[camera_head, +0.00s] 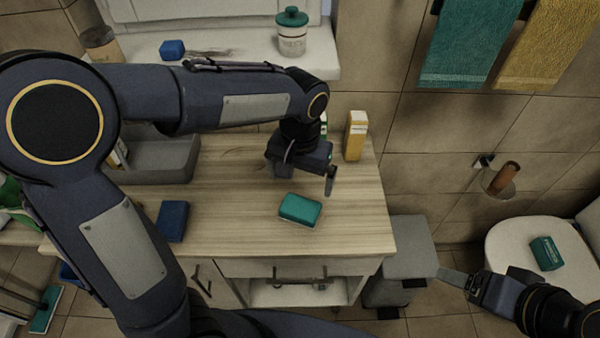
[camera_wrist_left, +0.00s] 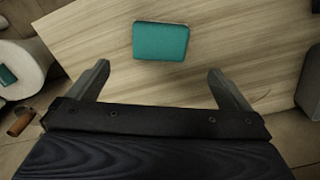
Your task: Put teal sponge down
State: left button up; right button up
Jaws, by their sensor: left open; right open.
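A teal sponge (camera_head: 300,209) lies flat on the wooden counter (camera_head: 240,235), near its front right part. It also shows in the left wrist view (camera_wrist_left: 161,41), ahead of my left gripper and apart from the fingers. My left gripper (camera_head: 302,172) is above the counter, just behind the sponge; in the left wrist view its two fingers (camera_wrist_left: 160,85) are spread with nothing between them. My right gripper (camera_head: 455,280) is at the lower right, beyond the counter's edge. It is open, and nothing shows in it.
A blue sponge (camera_head: 172,221) lies left on the counter, near the grey basin (camera_head: 165,165). A yellow-and-white box (camera_head: 355,136) stands at the back right. A grey bin (camera_head: 400,255) is right of the cabinet. Another teal item (camera_head: 546,253) lies on the white toilet lid (camera_head: 510,250).

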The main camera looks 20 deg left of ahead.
pick_arm(q)
jog(key=s+a+r+n+t+h, duration=0.1)
jog(key=s+a, duration=0.3)
jog(key=s, duration=0.4)
jog(key=s+a+r+n+t+h, duration=0.1)
jog(key=s+a+t, duration=0.3)
jog(key=s, duration=0.4)
jog(key=shift+a+r+n+t+h, duration=0.35)
jog(key=shift+a+r+h, duration=0.25)
jog(key=shift+h, duration=0.3)
jog(key=shift+s, duration=0.1)
jog(key=shift+c, duration=0.4)
